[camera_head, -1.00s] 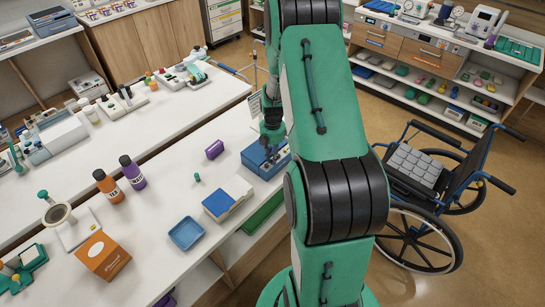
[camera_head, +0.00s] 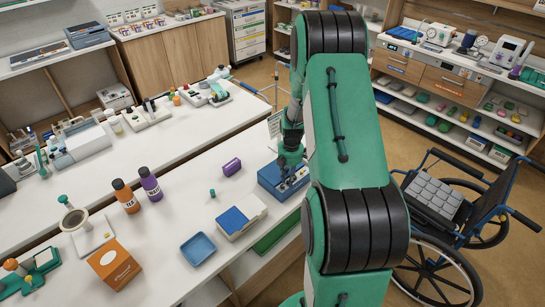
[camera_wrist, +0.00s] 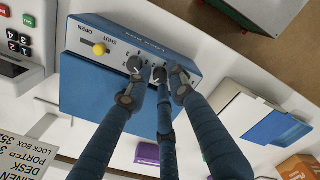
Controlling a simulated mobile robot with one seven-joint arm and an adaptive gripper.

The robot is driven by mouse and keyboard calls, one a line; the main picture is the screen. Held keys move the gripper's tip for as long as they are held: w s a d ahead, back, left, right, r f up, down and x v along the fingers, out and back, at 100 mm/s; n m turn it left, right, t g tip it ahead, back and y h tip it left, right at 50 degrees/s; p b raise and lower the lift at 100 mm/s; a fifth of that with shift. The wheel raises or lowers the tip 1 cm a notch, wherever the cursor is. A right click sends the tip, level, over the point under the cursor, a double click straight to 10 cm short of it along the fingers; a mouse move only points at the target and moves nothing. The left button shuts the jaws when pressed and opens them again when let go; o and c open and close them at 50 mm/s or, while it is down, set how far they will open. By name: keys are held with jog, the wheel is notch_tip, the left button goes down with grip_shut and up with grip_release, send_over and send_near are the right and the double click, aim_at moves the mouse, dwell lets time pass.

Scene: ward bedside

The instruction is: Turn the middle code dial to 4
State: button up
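The blue lock box (camera_wrist: 110,75) stands on the white counter; its panel carries small code dials and a yellow knob (camera_wrist: 99,49) on an OPEN/SHUT slot. It also shows in the head view (camera_head: 285,181). My gripper (camera_wrist: 158,72) has its three fingers at the dial part of the panel, tips a little apart. The fingers cover most of the dials. A few printed digits show beside the tips, but the middle dial's setting is hidden. I cannot tell whether the fingers grip a dial. In the head view my gripper (camera_head: 289,160) is just above the box.
A blue-and-white box (camera_head: 240,217), a blue tray (camera_head: 198,248) and a purple block (camera_head: 231,167) lie on the counter near the lock box. Two bottles and an orange box (camera_head: 115,263) stand farther left. A wheelchair (camera_head: 445,215) stands on the floor at right.

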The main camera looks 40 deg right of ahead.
jog(key=n, duration=0.4)
jog(key=shift+b, duration=0.35)
notch_tip(320, 180, up, 14)
jog(key=p, duration=0.2)
jog(key=a+r+m+t+b, duration=0.1)
jog(key=a+r+m, duration=0.3)
jog(key=a+r, duration=0.8)
jog(key=shift+w+a+r+m+h+b, duration=0.25)
jog(key=shift+a+r+m+h+b, duration=0.15)
jog(key=shift+a, duration=0.5)
